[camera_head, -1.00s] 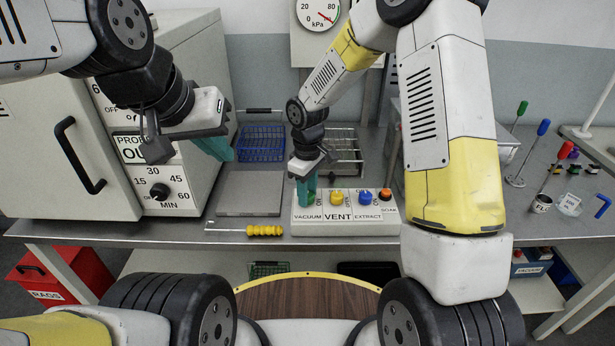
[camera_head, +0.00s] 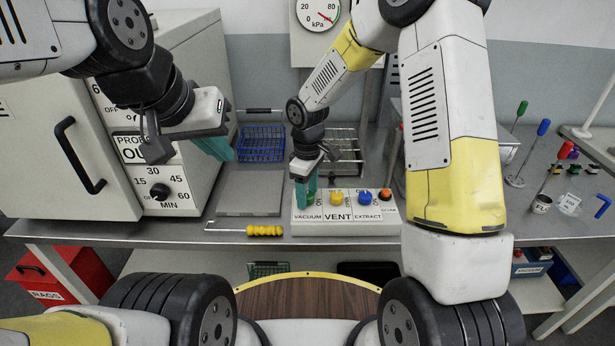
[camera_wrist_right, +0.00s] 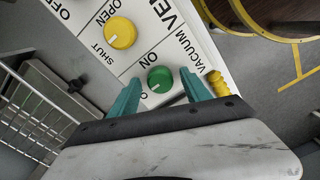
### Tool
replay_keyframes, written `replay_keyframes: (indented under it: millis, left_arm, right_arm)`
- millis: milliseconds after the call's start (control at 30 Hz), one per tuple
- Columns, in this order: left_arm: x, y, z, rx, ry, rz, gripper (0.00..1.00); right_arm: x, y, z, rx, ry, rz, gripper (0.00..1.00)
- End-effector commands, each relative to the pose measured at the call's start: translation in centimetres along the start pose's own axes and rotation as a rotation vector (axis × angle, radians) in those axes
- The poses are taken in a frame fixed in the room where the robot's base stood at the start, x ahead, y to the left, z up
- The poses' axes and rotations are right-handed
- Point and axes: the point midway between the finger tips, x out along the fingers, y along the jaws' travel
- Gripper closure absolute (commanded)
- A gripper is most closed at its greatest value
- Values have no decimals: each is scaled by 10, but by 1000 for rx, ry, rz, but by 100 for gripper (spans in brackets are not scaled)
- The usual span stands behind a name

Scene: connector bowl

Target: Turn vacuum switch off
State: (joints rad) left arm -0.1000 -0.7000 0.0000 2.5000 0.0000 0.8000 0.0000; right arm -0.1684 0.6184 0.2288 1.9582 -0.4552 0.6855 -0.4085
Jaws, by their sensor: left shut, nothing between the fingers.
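The green vacuum knob (camera_wrist_right: 160,78) sits on the white switch panel (camera_head: 346,228) above the VACUUM label. In the right wrist view its ON label is beside it, and another label is partly hidden by a finger. My right gripper (camera_head: 306,194) points down over this knob. In the right wrist view the teal fingers of my right gripper (camera_wrist_right: 162,92) are apart, one on each side of the knob; I cannot tell if they touch it. My left gripper (camera_head: 222,150) is shut and empty, raised in front of the oven-like cabinet.
A yellow VENT knob (camera_head: 337,198), a blue EXTRACT knob (camera_head: 365,198) and an orange knob (camera_head: 385,194) stand close to the right. A yellow-handled tool (camera_head: 264,231) lies left of the panel. A kPa gauge (camera_head: 318,12) hangs behind.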

Motion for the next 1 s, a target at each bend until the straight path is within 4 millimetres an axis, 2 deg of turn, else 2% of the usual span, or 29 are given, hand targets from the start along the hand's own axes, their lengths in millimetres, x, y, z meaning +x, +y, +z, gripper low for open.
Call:
replay_keyframes:
  millis: [267, 367, 700, 833, 1000]
  left_arm:
    - [0, 0, 0, 0, 0, 0, 100]
    - [0, 0, 0, 0, 0, 0, 100]
    - [0, 0, 0, 0, 0, 0, 100]
    - [0, 0, 0, 0, 0, 0, 100]
    - [0, 0, 0, 0, 0, 0, 100]
  right_arm:
    - [-3, 0, 0, 1, 0, 0, 45]
    - [-14, 1, 0, 1, 1, 2, 45]
    - [-68, 1, 0, 2, 1, 1, 45]
    - [-76, 0, 0, 0, 0, 0, 45]
    - [-78, 0, 0, 0, -1, -1, 45]
